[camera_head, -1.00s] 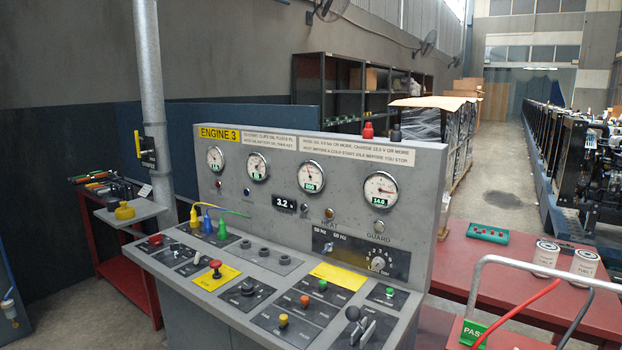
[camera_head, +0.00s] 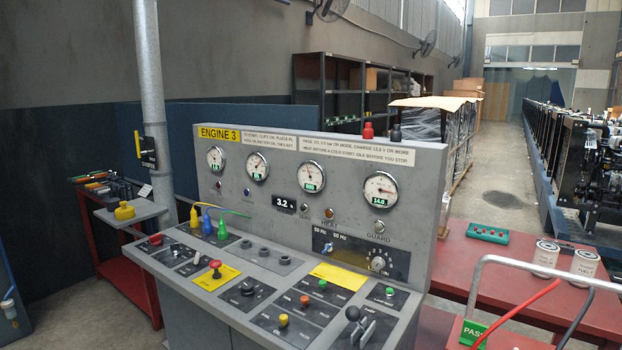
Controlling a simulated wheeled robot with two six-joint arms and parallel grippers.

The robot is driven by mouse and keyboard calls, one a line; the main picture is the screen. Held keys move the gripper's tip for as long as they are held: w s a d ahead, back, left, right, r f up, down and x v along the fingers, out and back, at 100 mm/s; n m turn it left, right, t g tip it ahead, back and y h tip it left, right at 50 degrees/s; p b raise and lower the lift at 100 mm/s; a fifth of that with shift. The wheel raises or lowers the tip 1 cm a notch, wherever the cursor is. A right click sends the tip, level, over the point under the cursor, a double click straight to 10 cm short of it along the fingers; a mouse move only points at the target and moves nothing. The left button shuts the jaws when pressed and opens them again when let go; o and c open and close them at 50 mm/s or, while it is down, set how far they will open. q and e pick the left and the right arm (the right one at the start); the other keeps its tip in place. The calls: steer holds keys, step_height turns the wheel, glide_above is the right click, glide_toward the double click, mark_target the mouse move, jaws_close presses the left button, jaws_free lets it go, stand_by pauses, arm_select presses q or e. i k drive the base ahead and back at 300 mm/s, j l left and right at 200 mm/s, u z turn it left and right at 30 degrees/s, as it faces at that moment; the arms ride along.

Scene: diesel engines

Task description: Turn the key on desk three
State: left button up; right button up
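The grey control desk (camera_head: 425,215) labelled "ENGINE 3" on a yellow plate (camera_head: 219,134) fills the middle of the view. Its sloping top carries buttons, switches and plugs. A black round switch (camera_head: 247,289) sits on a dark plate near the front; it may be the key switch, but it is too small to tell. Yellow, blue and green plugs (camera_head: 207,224) stand upright at the left of the top. Several round gauges and a display reading 3.2 (camera_head: 284,204) are on the upright panel. Neither of my grippers is in view.
A red table (camera_head: 490,262) at the right holds two cans (camera_head: 584,264) and a green tray (camera_head: 487,232). A grey pole (camera_head: 151,90) and a red-framed stand (camera_head: 131,287) are on the left. A rail and red cable (camera_head: 516,312) are at the lower right.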

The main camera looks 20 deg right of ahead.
mark_target(176, 247)
steer(key=i+j+z, duration=0.1)
steer(key=z, duration=0.35)
steer(key=i+j+z, duration=0.1)
steer(key=j+z, duration=0.15)
steer(key=z, duration=0.2)
steer(key=j+z, duration=0.25)
steer(key=z, duration=0.2)
steer(key=j+z, duration=0.25)
steer(key=j, duration=0.6)
steer(key=j+z, duration=0.25)
steer(key=j, duration=0.6)
steer(key=j+z, duration=0.25)
steer(key=j, duration=0.55)
steer(key=k, duration=0.05)
